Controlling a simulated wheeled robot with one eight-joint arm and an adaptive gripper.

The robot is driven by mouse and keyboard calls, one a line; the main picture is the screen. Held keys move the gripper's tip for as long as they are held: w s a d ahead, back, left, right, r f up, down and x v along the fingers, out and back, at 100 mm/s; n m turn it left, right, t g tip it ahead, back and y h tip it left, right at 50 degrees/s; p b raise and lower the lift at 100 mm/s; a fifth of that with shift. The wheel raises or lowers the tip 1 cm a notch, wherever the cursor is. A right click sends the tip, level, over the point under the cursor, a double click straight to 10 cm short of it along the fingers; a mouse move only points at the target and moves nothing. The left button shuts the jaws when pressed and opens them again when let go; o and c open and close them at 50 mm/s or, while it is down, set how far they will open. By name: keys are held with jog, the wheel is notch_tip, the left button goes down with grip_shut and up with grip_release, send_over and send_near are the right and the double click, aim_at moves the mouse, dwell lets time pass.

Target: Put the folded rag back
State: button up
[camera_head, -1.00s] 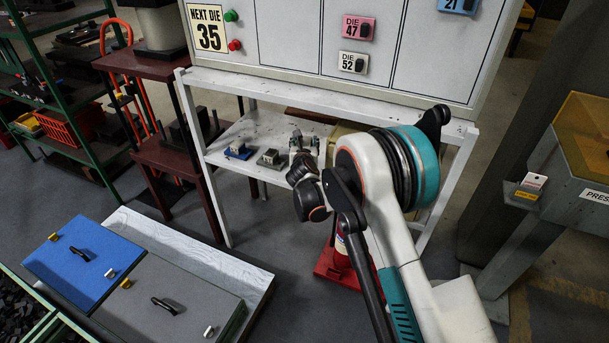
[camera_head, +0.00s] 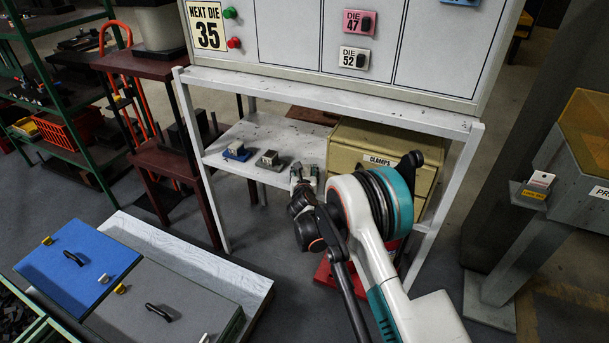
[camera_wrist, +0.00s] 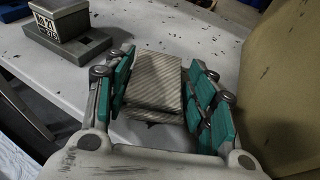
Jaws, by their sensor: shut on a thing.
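The folded rag (camera_wrist: 155,82) is a flat grey-beige striped bundle in the wrist view. It lies between the teal pads of my gripper (camera_wrist: 161,76), which is shut on it. In the head view my gripper (camera_head: 304,174) is at the front edge of the white lower shelf (camera_head: 225,158), left of the cream clamps box. The rag cannot be made out in the head view. The shelf surface shows behind the rag in the wrist view; I cannot tell whether the rag touches it.
The cream clamps box (camera_head: 385,145) stands close on the right. Two small die blocks, one on a blue base (camera_head: 237,153) and one on a grey base (camera_head: 269,161), sit to the left. The white frame's legs and upper rail (camera_head: 330,108) surround the shelf.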

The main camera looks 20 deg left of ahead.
jog(key=o, duration=1)
jog(key=shift+r, duration=0.1)
jog(key=p+v, duration=0.3)
jog(key=v, duration=0.9)
